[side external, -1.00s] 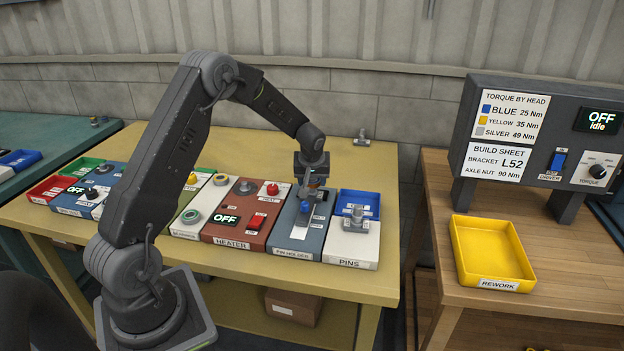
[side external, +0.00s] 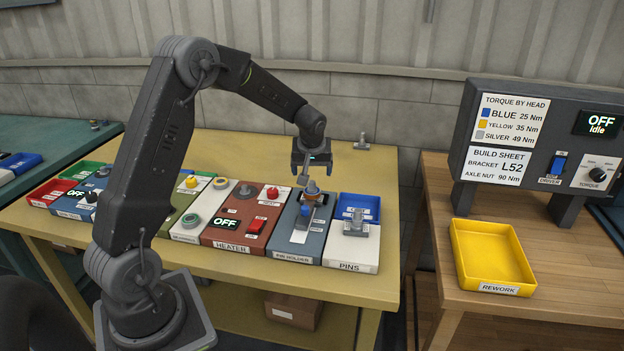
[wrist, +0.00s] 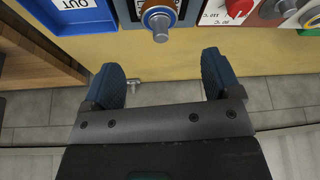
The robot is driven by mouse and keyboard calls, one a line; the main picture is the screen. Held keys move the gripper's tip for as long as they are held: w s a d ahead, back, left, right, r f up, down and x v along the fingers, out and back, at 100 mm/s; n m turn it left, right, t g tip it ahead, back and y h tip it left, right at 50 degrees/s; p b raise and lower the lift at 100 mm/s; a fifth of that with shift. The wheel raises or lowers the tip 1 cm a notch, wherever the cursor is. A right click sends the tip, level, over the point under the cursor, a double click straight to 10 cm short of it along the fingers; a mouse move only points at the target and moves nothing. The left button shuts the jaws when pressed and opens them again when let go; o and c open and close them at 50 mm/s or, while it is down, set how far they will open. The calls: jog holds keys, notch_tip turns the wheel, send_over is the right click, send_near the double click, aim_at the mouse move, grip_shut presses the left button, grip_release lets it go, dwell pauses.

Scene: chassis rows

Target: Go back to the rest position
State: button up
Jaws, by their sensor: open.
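My gripper (side external: 306,180) is above the back part of the blue-grey pin holder (side external: 283,243) in the side external view. In the wrist view my gripper (wrist: 165,82) has its two blue fingers wide apart with nothing between them. The pin (wrist: 160,28) also shows in the wrist view, ahead of the fingertips.
The white pins block (side external: 350,254) with a metal part and a blue tray (side external: 372,205) is to the right. The brown heater (side external: 228,234) reads OFF on the left. A yellow rework tray (side external: 462,257) sits on the wooden bench. The air above the table is clear.

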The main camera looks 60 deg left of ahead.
jog(key=v, duration=0.7)
notch_tip(320, 180, up, 7)
dwell(0.8)
dwell(0.6)
jog(key=s+d+r+m+t+h, duration=0.1)
jog(key=s+d+r+m, duration=0.15)
jog(key=s+d, duration=0.35)
jog(key=s+d+r+m+t, duration=0.1)
jog(key=s+d+r+m, duration=0.2)
jog(key=d, duration=0.4)
jog(key=s+d+f+m+h, duration=0.1)
jog(key=s+d, duration=0.3)
jog(key=s, duration=0.4)
jog(key=s+d+f+m+t+h, duration=0.1)
jog(key=s+d+f+m, duration=0.2)
jog(key=s, duration=0.5)
jog(key=shift+d+m+h, duration=0.4)
jog(key=shift+d+m, duration=0.45)
jog(key=shift+d, duration=0.35)
